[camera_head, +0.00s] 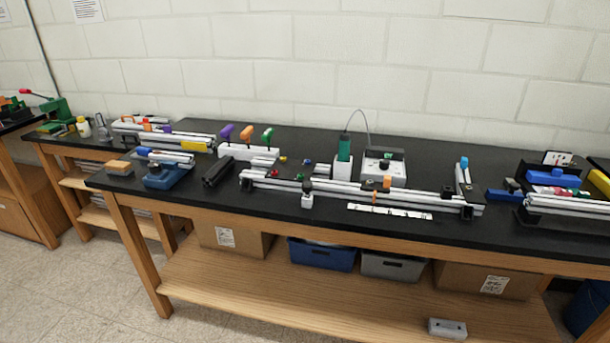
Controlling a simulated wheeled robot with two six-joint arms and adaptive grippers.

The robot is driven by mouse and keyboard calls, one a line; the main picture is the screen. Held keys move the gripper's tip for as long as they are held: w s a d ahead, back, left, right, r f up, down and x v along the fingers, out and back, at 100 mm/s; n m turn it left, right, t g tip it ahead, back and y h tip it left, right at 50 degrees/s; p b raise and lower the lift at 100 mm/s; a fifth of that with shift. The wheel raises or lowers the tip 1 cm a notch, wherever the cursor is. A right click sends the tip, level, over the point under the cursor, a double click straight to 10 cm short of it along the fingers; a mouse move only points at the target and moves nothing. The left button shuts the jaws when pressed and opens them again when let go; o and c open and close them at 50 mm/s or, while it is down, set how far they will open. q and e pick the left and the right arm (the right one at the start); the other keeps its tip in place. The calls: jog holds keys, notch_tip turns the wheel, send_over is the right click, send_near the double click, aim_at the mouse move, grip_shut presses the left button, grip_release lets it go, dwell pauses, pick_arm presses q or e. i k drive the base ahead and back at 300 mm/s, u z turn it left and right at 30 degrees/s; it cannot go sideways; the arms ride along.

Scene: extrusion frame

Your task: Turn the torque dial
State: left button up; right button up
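A white box (397,172) stands toward the back of the black workbench, right of centre. A small dark knob (384,163) sits on its front face and appears to be the torque dial. Its pointer and any scale marks are too small to read. A green tool (344,148) stands upright in a white holder (343,168) just left of the box, and a thin grey cable (367,125) arches from it toward the box. Neither of my grippers is in view.
A long aluminium extrusion frame (335,189) lies in front of the box, with small coloured parts on it. A white rack (240,152) with purple, orange and green handles stands left. A blue vise-like fixture (165,177) sits farther left. The bench's front strip is mostly clear.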

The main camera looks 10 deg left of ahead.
aim_at(384, 164)
jog(key=u, duration=1.65)
jog(key=i, duration=1.3)
jog(key=z, duration=2.4)
